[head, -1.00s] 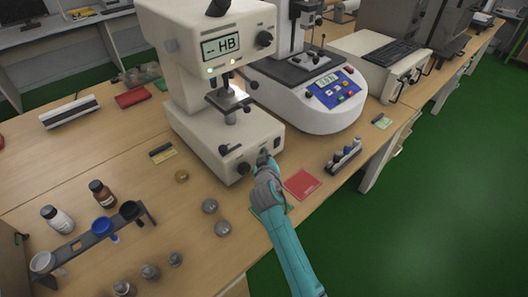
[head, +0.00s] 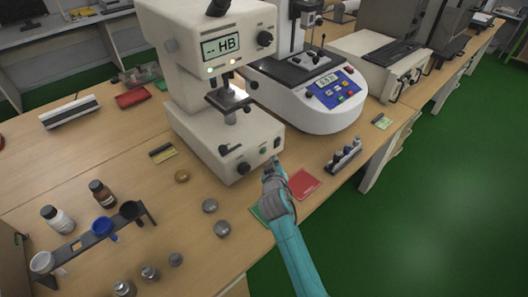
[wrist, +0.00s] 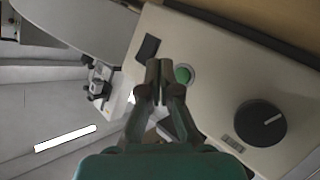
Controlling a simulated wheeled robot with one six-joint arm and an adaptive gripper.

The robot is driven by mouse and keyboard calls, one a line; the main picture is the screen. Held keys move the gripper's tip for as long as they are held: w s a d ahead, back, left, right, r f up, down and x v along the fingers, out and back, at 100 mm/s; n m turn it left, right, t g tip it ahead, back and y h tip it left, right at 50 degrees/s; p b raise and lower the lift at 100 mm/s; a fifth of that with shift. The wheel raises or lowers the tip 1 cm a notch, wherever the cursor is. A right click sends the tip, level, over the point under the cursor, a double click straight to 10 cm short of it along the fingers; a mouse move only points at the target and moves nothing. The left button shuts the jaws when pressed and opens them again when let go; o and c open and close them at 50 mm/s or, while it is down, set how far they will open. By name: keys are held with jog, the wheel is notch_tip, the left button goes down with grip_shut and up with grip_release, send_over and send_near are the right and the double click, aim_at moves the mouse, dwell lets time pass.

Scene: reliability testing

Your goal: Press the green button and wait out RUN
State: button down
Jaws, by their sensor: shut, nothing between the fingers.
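The cream hardness tester (head: 225,125) stands on the bench, its display (head: 221,46) reading "-- HB". In the wrist view the green button (wrist: 184,75) is a round, pale-rimmed button on the tester's front panel. My gripper (head: 271,167) is shut and empty in front of the tester's lower front. In the wrist view its fingertips (wrist: 159,68) lie just beside the button in the picture; contact cannot be told. Two small lamps show below the display.
On the panel, a dark switch (wrist: 148,48) and a black knob (wrist: 260,122) flank the button. A second instrument with a blue keypad (head: 335,90) stands to the right. A red pad (head: 304,185) and a small rack (head: 344,156) lie near the bench edge.

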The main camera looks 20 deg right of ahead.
jog(key=shift+s+d, duration=0.25)
jog(key=shift+s, duration=0.5)
jog(key=shift+s+d, duration=0.2)
jog(key=shift+s, duration=0.5)
